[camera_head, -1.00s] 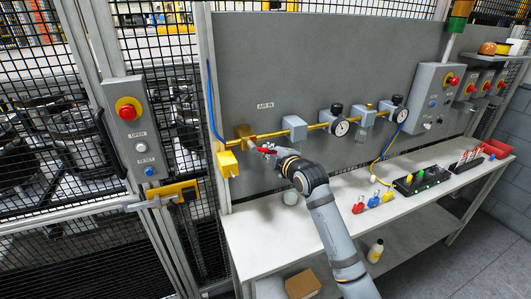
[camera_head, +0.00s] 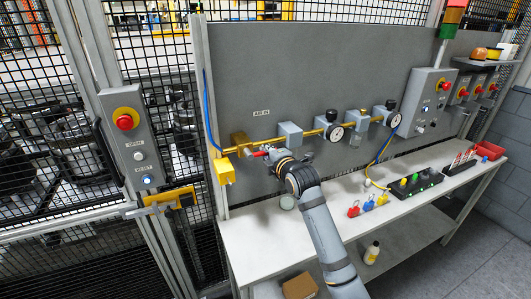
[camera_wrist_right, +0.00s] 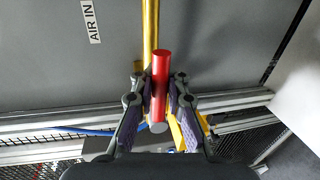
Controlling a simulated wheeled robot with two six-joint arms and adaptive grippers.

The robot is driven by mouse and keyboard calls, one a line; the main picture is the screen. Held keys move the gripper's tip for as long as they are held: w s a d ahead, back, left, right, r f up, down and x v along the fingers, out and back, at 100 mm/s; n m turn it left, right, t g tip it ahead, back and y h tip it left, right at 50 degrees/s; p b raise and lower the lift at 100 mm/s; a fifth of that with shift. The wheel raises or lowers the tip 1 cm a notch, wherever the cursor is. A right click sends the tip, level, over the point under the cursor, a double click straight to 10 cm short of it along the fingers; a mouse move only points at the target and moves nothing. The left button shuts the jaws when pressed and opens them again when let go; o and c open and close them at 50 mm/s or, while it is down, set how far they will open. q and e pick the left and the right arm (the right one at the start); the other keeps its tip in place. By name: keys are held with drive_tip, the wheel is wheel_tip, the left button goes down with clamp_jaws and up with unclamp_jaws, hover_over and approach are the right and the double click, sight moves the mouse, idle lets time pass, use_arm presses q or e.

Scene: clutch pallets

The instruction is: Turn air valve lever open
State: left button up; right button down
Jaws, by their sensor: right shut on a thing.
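The red air valve lever (camera_head: 260,154) sits at the left end of the brass pipe (camera_head: 257,141), below the AIR IN label. It looks nearly horizontal, close to parallel with the pipe. My right gripper (camera_head: 272,154) is shut on the lever, reaching in from the right and below. In the right wrist view the red lever (camera_wrist_right: 161,75) lies between the two fingers of the right gripper (camera_wrist_right: 159,88), with the yellow pipe (camera_wrist_right: 150,30) just beside it. My left gripper is not in view.
A yellow block (camera_head: 225,170) hangs left of the lever. Gauges and regulators (camera_head: 334,132) line the pipe to the right. A button box (camera_head: 130,140) stands left.

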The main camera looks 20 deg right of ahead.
drive_tip(key=shift+f, duration=0.3)
drive_tip(key=c, duration=1.8)
unclamp_jaws()
drive_tip(key=shift+s, duration=0.1)
drive_tip(key=o, duration=0.4)
drive_tip(key=shift+s+r, duration=0.3)
drive_tip(key=shift+r, duration=0.05)
drive_tip(key=shift+o, duration=0.2)
drive_tip(key=shift+w, duration=0.15)
drive_tip(key=s+r, duration=0.2)
drive_tip(key=s, duration=1)
drive_tip(key=shift+d+r, duration=0.15)
drive_tip(key=shift+d, duration=0.05)
